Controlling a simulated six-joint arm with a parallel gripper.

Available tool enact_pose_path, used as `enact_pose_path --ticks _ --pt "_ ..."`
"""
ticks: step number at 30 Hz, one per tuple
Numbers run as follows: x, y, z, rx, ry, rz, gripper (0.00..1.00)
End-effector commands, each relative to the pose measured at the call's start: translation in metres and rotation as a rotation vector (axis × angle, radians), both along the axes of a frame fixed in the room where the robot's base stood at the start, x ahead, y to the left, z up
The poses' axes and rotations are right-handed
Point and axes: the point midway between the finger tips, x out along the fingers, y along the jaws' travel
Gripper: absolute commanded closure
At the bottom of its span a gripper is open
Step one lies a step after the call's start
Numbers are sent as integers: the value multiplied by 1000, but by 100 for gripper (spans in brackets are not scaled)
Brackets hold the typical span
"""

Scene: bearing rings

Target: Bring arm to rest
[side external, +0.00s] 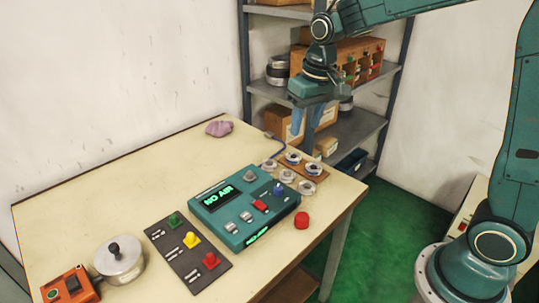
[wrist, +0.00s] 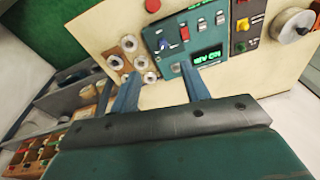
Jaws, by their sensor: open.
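My gripper (side external: 305,122) is raised above the far right end of the table, in front of the shelf, with its fingers pointing down. It is open and nothing shows between its fingers. In the wrist view, its two blue fingers (wrist: 160,82) stand apart. Several metal bearing rings (side external: 287,175) sit on and beside a brown board (side external: 317,173) at the table's right edge, below my gripper. They also show in the wrist view (wrist: 128,43). A teal control box (side external: 233,225) beside them has a lit green display that reads "NO AIR".
A red round button (side external: 302,220) sits near the table's front edge. A dark plate with coloured knobs (side external: 189,250), a silver lidded pot (side external: 119,262) and an orange box (side external: 70,286) stand left. A purple cloth (side external: 219,128) lies at the back. The loaded shelf (side external: 350,130) stands behind my gripper.

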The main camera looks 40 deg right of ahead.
Motion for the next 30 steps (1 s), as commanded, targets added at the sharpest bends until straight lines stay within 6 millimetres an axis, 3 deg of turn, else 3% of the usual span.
enact_pose_path --ticks 6,15,30 --pt "-42 3 30 -10 -66 27 54" --pt "-101 5 54 -25 -152 61 54" --pt "-195 6 57 -52 -292 116 54"
